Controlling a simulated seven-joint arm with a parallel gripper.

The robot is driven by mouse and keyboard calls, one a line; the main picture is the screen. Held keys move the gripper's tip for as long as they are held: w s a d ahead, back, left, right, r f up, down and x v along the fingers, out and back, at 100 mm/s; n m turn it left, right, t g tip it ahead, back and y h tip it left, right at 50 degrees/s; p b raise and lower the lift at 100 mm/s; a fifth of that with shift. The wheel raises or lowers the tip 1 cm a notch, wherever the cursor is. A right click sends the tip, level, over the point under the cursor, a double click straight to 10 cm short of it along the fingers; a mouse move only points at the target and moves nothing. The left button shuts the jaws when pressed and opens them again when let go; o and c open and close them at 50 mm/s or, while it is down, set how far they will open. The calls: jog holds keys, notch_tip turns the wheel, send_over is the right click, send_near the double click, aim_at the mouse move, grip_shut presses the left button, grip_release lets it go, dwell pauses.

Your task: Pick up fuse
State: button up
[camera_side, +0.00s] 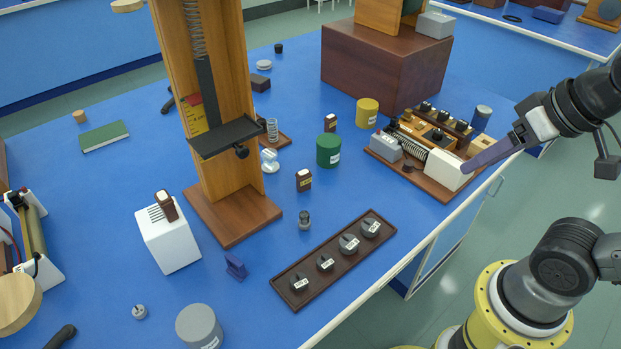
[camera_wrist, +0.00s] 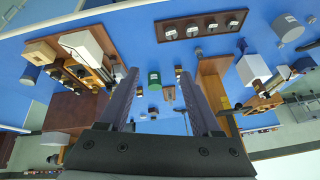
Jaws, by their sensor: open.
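No piece is plainly marked as a fuse, and I cannot tell which one it is. Candidates are small brown labelled blocks: one (camera_side: 303,180) mid-table, one (camera_side: 330,123) behind the green cylinder, and one (camera_side: 167,206) on the white slotted box. A small grey and glass piece (camera_side: 304,219) stands near the dark tray. My gripper (camera_side: 470,168) is at the right, its purple finger in front of the circuit board's white block. In the wrist view my gripper (camera_wrist: 156,75) has its two purple fingers wide apart with nothing between them, above the table.
A dark tray (camera_side: 280,284) with several labelled weights lies at the front edge. The wooden spring stand (camera_side: 235,217) rises tall at left centre. The circuit board (camera_side: 452,194) and brown box (camera_side: 375,70) stand at right. A green cylinder (camera_side: 329,150) and yellow cylinder (camera_side: 367,112) stand mid-table.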

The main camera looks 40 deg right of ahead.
jog(key=w+a+r+m+y, duration=0.1)
jog(key=w+a+r+m, duration=0.1)
jog(key=w+r+m, duration=0.35)
jog(key=m+g+y, duration=0.3)
jog(key=m+g, duration=0.2)
jog(key=m, duration=0.7)
send_over(306, 171)
jog(key=s+d, duration=0.1)
jog(key=d, duration=0.3)
notch_tip(306, 171, down, 19)
jog(key=x, duration=0.7)
jog(key=shift+s+f, duration=0.15)
jog(key=shift+f, duration=0.05)
jog(key=shift+w+x, duration=0.2)
jog(key=shift+x, duration=2.85)
grip_shut()
